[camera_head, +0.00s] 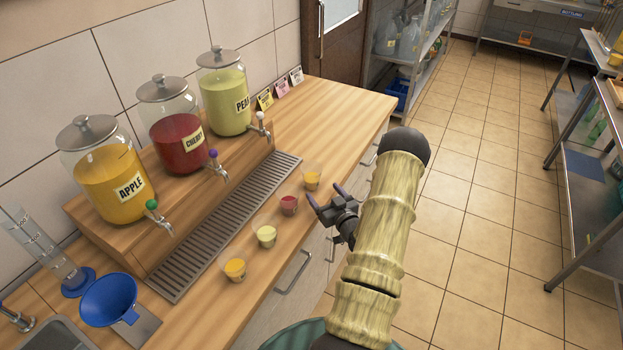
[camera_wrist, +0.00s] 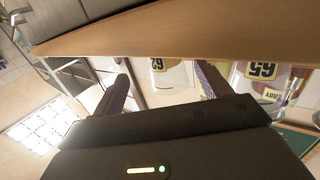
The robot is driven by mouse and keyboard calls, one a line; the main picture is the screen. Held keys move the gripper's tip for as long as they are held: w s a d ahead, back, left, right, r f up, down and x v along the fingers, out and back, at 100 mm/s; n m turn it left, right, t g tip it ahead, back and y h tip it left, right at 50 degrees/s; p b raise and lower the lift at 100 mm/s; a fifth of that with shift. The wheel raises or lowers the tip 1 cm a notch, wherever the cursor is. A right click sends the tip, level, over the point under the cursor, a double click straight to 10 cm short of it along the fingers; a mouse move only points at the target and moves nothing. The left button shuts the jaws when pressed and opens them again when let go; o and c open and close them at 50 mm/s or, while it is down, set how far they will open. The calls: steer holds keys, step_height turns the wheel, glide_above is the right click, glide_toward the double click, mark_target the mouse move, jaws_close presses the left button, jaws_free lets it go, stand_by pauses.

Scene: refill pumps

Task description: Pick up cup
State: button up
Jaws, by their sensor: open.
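Several small clear cups stand in a row on the wooden counter in the head view: an orange one (camera_head: 312,179) at the far end, a red one (camera_head: 288,204), a pale yellow-green one (camera_head: 265,234) and another orange one (camera_head: 235,269) nearest. My gripper (camera_head: 323,202) is open and empty, just right of the red cup and near the counter's front edge. It looks apart from the cups. In the wrist view, turned upside down, a clear labelled container (camera_wrist: 172,76) shows between my open fingers (camera_wrist: 163,68). I cannot tell its contents.
Apple (camera_head: 112,190), cherry (camera_head: 178,140) and pear (camera_head: 226,105) dispensers with taps stand on a wooden step behind a drip grate (camera_head: 225,228). A blue funnel (camera_head: 108,298) and a measuring cylinder (camera_head: 40,245) are at the near left. Metal tables (camera_head: 585,165) stand right; the tiled floor between is clear.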

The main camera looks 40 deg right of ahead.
mark_target(316, 184)
steer(key=shift+w+d, duration=0.1)
steer(key=shift+w, duration=0.4)
steer(key=shift+w+r, duration=0.1)
steer(key=shift+w, duration=0.15)
steer(key=p+x, duration=0.1)
steer(key=x, duration=0.1)
steer(key=p+x, duration=0.1)
steer(key=x, duration=0.1)
steer(key=shift+w+a+r+p, duration=0.2)
steer(key=shift+a+r+p, duration=0.05)
steer(key=shift+p, duration=0.1)
steer(key=shift+w+d+f, duration=0.1)
steer(key=shift+w+f, duration=0.05)
steer(key=shift+w, duration=0.1)
steer(key=c, duration=1.1)
